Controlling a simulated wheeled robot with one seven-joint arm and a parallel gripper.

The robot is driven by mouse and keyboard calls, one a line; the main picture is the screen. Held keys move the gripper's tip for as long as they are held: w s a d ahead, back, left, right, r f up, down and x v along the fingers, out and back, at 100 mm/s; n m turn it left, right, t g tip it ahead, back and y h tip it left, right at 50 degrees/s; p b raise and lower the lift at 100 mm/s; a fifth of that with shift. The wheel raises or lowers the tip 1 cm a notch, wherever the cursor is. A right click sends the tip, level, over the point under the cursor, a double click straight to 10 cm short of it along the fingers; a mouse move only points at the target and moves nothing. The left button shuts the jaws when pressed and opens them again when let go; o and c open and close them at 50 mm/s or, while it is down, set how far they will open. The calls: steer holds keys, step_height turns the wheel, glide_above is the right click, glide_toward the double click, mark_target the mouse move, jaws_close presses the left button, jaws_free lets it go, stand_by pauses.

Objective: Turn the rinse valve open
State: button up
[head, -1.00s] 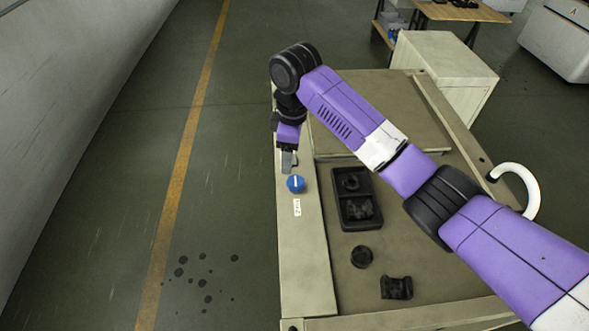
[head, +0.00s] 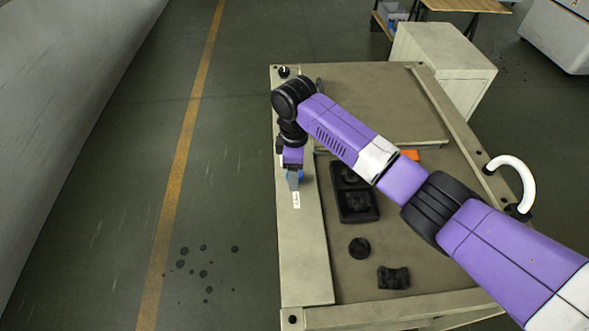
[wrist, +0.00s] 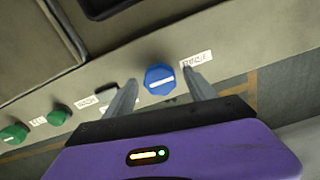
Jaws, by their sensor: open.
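The rinse valve is a blue knob (wrist: 160,79) with a white line across its face, on the pale ledge of the machine. A label reading RINSE (wrist: 196,60) is beside it. In the wrist view the line lies nearly level, slightly tilted. My gripper (wrist: 159,88) is open, one finger on each side of the knob in the picture; I cannot tell whether they touch it. In the head view my gripper (head: 294,182) points down over the ledge and hides most of the knob (head: 302,175). The label (head: 296,200) shows just below it.
Two green knobs (wrist: 57,117) (wrist: 14,134) sit further along the ledge in the wrist view. A black tray (head: 358,206) with dark parts, a round black part (head: 359,248) and a black block (head: 394,277) lie on the bed. A white hose (head: 522,175) arches at the right.

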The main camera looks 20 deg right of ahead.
steer(key=c, duration=1.4)
steer(key=shift+n, duration=0.3)
steer(key=n, duration=0.8)
steer(key=shift+n, duration=0.4)
steer(key=n+b, duration=0.1)
steer(key=n, duration=0.3)
steer(key=shift+r+n+b, duration=0.1)
steer(key=shift+n+b, duration=0.2)
steer(key=shift+n, duration=1.9)
